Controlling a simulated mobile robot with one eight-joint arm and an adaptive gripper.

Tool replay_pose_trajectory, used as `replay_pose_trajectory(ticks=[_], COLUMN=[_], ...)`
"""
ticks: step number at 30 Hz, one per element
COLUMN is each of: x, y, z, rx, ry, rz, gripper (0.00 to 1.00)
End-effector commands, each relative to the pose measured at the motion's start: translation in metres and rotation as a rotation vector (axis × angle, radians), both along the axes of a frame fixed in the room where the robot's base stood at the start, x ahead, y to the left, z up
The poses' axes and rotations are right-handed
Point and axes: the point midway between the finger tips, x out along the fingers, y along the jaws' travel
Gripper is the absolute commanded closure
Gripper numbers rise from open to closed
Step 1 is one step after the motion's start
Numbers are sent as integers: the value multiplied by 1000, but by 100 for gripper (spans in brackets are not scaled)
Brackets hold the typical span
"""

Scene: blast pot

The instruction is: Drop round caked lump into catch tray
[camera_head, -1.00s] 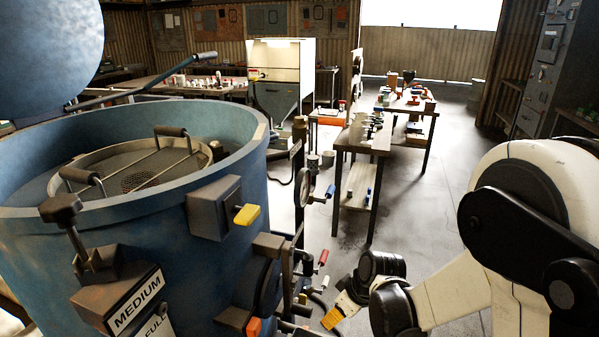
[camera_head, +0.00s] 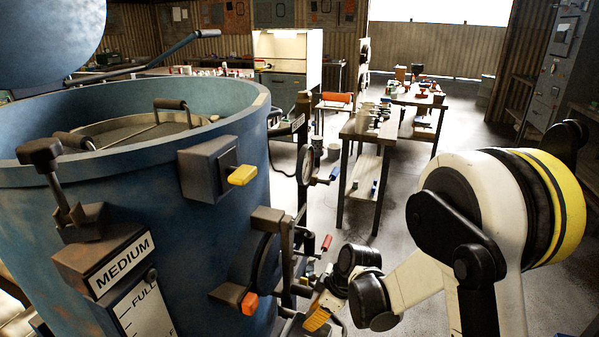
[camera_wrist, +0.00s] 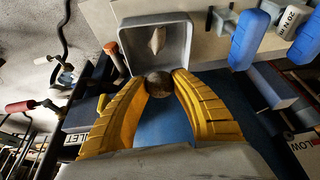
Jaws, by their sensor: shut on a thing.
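A round brown caked lump (camera_wrist: 159,88) is between the yellow fingertips of my gripper (camera_wrist: 159,80) in the wrist view. The gripper is shut on it. The grey catch tray (camera_wrist: 122,42) lies just beyond the fingertips, its open side facing the camera. A pale pointed piece lies inside the tray. The lump overlaps the tray's near edge in the picture; I cannot tell its height over the tray. In the head view my gripper (camera_head: 318,316) is low beside the blue pot, and the lump is hidden there.
The blue blast pot (camera_head: 140,215) fills the left, with a yellow-handled box (camera_head: 215,174), an orange-tipped fitting and a red-handled valve (camera_head: 326,243) on or near its right side. A workbench (camera_head: 365,130) stands behind. Open floor (camera_head: 400,200) lies to the right.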

Motion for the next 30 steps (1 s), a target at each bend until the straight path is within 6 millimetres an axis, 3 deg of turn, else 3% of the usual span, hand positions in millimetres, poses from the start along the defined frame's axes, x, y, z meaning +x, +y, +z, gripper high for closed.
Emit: replay_pose_trajectory(ticks=[7, 8, 9, 10, 22, 30], x=[0, 0, 0, 0, -1, -8], y=[0, 0, 0, 0, -3, -23], z=[-1, -1, -1, -1, 6, 56], rx=[0, 0, 0, 0, 0, 1], ry=[0, 0, 0, 0, 0, -1], rz=[0, 0, 0, 0, -2, -4], gripper=[100, 65, 52, 48, 48, 48])
